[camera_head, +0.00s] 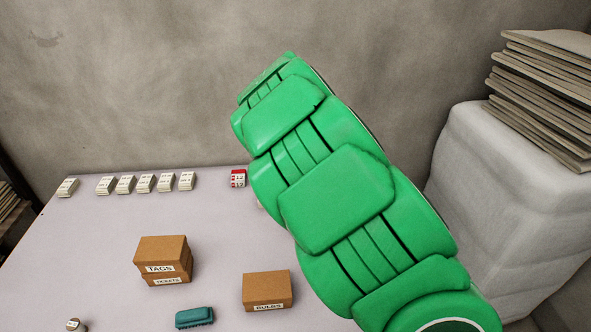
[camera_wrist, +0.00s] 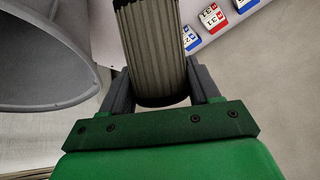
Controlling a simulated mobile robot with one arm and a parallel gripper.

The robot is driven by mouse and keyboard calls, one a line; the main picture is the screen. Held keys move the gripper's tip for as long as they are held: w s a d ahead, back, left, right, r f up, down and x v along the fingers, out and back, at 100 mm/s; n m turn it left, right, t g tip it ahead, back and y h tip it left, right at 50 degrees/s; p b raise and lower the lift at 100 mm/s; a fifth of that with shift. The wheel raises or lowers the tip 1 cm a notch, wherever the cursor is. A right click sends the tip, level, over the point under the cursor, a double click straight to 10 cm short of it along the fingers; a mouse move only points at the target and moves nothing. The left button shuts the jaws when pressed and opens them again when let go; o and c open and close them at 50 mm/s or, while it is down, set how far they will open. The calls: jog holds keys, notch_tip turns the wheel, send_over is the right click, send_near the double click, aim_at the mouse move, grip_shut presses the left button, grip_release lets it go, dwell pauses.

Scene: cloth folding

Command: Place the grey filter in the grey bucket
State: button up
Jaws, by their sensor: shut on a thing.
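The grey filter (camera_wrist: 150,35) is a ribbed, pleated cylinder in the top middle of the wrist view. My gripper (camera_wrist: 158,82) is shut on it, with one dark finger along each side. The grey bucket (camera_wrist: 45,75) fills the upper left of the wrist view, its wide round mouth partly cut off by the frame. The filter is to the right of the bucket and appears outside it. In the head view, my green arm covers the right middle; my gripper, the filter and the bucket do not show there.
The table (camera_head: 75,250) carries brown boxes (camera_head: 163,254) (camera_head: 267,290), a teal brush-like item (camera_head: 194,317) and several small white blocks (camera_head: 145,183). A red-and-white block (camera_head: 238,178) stands near the back edge. A pale wrapped stack (camera_head: 495,200) with grey sheets (camera_head: 545,95) stands right.

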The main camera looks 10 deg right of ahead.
jog(key=d+r+m+g+y, duration=0.15)
jog(key=d+r, duration=0.25)
jog(key=d, duration=0.5)
jog(key=s+d+r+m+g+y, duration=0.25)
jog(key=s+d+m+y, duration=0.25)
jog(key=s+d+m, duration=0.6)
notch_tip(320, 180, down, 10)
jog(key=s+a+n+t, duration=0.1)
jog(key=a+n, duration=0.1)
jog(key=shift+s+f, duration=0.25)
jog(key=shift+s, duration=0.15)
jog(key=shift+a, duration=0.1)
jog(key=o, duration=1.2)
jog(key=shift+c, duration=0.2)
